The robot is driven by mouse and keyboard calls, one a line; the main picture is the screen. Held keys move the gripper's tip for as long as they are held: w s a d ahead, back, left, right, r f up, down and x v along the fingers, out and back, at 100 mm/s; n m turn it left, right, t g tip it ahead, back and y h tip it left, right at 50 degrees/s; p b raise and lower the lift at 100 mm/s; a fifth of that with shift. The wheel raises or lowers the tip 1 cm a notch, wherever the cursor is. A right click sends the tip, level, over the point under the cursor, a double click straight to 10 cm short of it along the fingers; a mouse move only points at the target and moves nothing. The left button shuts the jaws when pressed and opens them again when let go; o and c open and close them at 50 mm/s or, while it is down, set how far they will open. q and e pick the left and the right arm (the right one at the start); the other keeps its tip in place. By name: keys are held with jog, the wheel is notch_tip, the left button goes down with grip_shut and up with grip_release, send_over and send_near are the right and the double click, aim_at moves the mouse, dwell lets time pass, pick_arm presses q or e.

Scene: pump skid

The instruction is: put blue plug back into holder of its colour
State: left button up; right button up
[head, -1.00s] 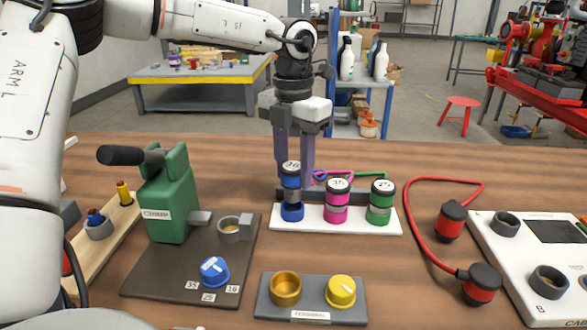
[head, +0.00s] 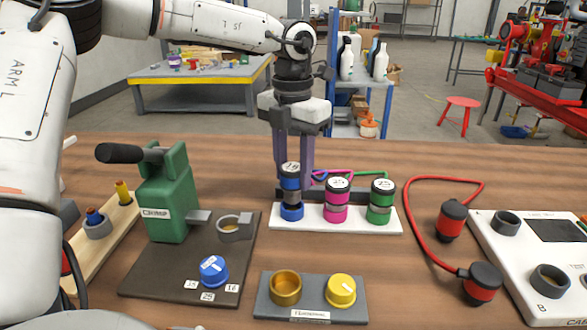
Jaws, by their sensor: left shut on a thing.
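The blue plug (head: 290,182) has a black top with a white number label and a blue band. It stands upright at the blue holder (head: 292,212), the left one on the white holder strip (head: 350,220). My left gripper (head: 292,172) is shut on the blue plug, with its fingers on both sides of it. The plug is directly over the blue holder's ring; its lower end is hard to make out, so I cannot tell how deep it sits. My right gripper is not in view.
Beside it on the strip stand a pink plug (head: 337,200) and a green plug (head: 382,201). The green crimp press (head: 167,200) is to the left. A grey block with a brass cup and yellow knob (head: 341,291) is in front. A red cable (head: 412,220) lies right.

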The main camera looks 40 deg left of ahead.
pick_arm(q)
jog(key=shift+f+b, duration=1.1)
jog(key=shift+f, duration=0.35)
jog(key=o, duration=1.3)
